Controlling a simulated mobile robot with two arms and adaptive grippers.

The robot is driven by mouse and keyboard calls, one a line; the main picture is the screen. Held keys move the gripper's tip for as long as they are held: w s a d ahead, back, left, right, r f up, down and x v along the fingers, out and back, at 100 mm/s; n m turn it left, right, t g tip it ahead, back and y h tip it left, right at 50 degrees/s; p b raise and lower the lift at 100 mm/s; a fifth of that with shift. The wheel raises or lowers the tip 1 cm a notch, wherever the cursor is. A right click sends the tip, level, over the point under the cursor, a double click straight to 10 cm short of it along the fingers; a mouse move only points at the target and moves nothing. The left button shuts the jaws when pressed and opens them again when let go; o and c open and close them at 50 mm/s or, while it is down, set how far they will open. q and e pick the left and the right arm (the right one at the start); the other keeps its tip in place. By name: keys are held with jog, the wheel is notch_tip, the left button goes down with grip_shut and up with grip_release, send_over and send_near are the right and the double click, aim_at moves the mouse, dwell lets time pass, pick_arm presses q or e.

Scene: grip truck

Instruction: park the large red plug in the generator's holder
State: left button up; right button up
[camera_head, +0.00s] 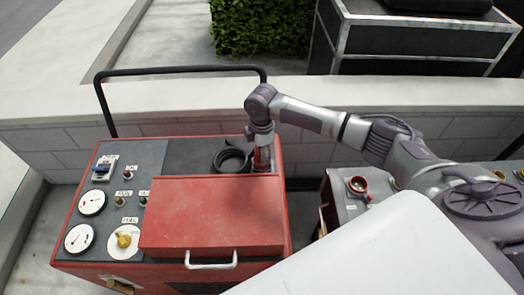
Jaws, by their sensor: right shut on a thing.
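The red generator (212,215) stands at the left, with a dark panel on its top left. My right gripper (260,138) is above its back right corner, pointing down, and is shut on the large red plug (261,160). The plug is upright, and its lower end is close to the generator's top. I cannot tell whether it touches or sits in anything. A black ring-shaped fitting (232,160), perhaps the holder, is just left of the plug. My left gripper is not in view.
A black handle bar (180,70) rises behind the generator. A low pale wall (60,137) runs behind. Gauges (91,202) and a yellow knob (124,240) are on the generator's left side.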

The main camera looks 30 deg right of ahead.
jog(key=shift+f+b, duration=0.45)
jog(key=shift+f, duration=0.85)
jog(key=o, duration=1.5)
jog(key=shift+c, duration=0.2)
jog(key=shift+o, duration=0.2)
jog(key=shift+o, duration=1.4)
jog(key=shift+r+p, duration=2.5)
jog(key=shift+p, duration=0.2)
